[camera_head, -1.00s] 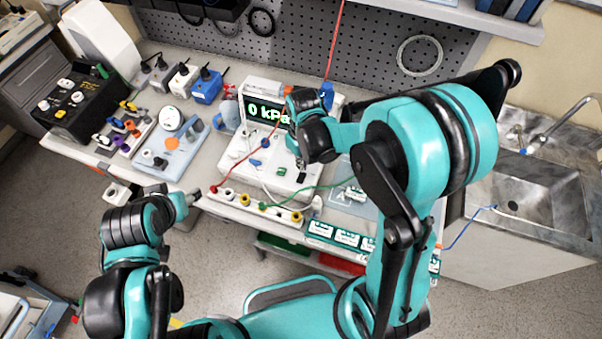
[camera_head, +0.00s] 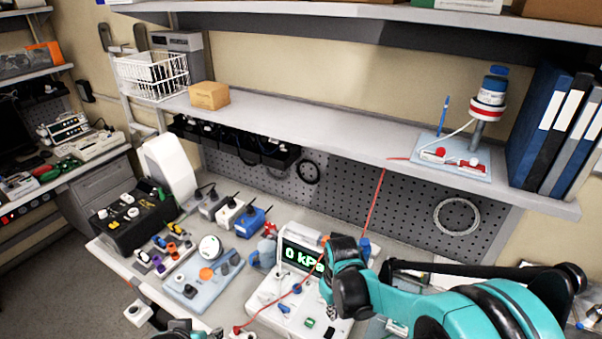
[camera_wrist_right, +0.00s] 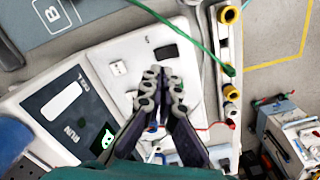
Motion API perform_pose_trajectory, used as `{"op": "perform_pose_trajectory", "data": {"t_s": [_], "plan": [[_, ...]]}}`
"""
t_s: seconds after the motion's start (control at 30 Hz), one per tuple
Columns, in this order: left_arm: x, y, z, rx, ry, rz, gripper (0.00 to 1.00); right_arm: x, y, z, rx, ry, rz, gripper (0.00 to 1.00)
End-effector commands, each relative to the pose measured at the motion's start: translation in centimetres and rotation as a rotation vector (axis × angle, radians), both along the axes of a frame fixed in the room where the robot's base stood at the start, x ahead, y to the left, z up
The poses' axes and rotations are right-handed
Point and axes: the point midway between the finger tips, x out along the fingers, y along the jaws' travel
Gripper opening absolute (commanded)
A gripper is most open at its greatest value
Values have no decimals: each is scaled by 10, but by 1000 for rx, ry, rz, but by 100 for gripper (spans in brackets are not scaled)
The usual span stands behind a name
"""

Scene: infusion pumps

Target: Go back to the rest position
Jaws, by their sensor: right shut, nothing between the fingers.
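My right arm, teal and black, reaches in from the lower right of the head view. Its gripper (camera_head: 331,311) hangs over the white pump unit (camera_head: 262,291), which has a lit display reading "0 kPa" (camera_head: 303,257). In the right wrist view the right gripper's dark fingers (camera_wrist_right: 162,76) meet at the tips, with nothing between them, above a white panel (camera_wrist_right: 125,62) bearing a black switch. Only a small part of my left arm shows at the bottom edge of the head view, and its fingers cannot be made out.
A shelf (camera_head: 300,128) spans the back, holding a wire basket (camera_head: 152,76), a cardboard box (camera_head: 209,95), binders (camera_head: 545,130) and a stand with a blue-capped bottle (camera_head: 492,88). A red line (camera_head: 374,205) runs from the shelf to the bench. A green tube (camera_wrist_right: 188,38) passes near the right gripper.

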Motion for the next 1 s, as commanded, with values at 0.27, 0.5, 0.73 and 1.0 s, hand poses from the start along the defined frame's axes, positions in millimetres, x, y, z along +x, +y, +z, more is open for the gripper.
{"op": "perform_pose_trajectory", "data": {"t_s": [0.27,0.5,0.73,1.0], "plan": [[0,0,-34,0,0,0,49,-15,-10,6,14,-106,-78,0],[0,0,-85,0,0,0,49,-49,-27,10,52,-307,-227,0],[0,0,-127,0,0,0,49,-83,-40,-3,100,-489,-356,0],[0,0,-148,0,0,0,49,-102,-47,-15,138,-603,-433,0]]}}
